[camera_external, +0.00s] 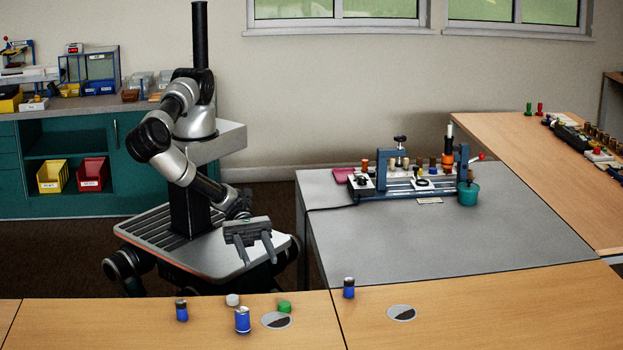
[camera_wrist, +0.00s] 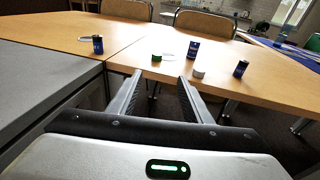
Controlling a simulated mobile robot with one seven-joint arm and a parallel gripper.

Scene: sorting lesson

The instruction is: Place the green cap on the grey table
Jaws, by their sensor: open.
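The green cap (camera_external: 284,306) lies on the near wooden table, at the rim of a round grey inset. It also shows in the wrist view (camera_wrist: 156,57), beyond my fingertips. My gripper (camera_external: 257,254) is open and empty, held in the air short of the wooden table's edge. In the wrist view my fingers (camera_wrist: 160,76) are spread, with nothing between them. The grey table (camera_external: 400,253) stands to the right of my gripper in the external view. Part of it shows at the left of the wrist view (camera_wrist: 32,84).
A white cap (camera_external: 232,299) and two blue cylinders (camera_external: 242,320) (camera_external: 181,311) stand near the green cap. Another blue cylinder (camera_external: 348,288) stands by the grey table's front edge. A blue fixture (camera_external: 415,182) and teal cup (camera_external: 468,193) occupy the grey table's back; its front is clear.

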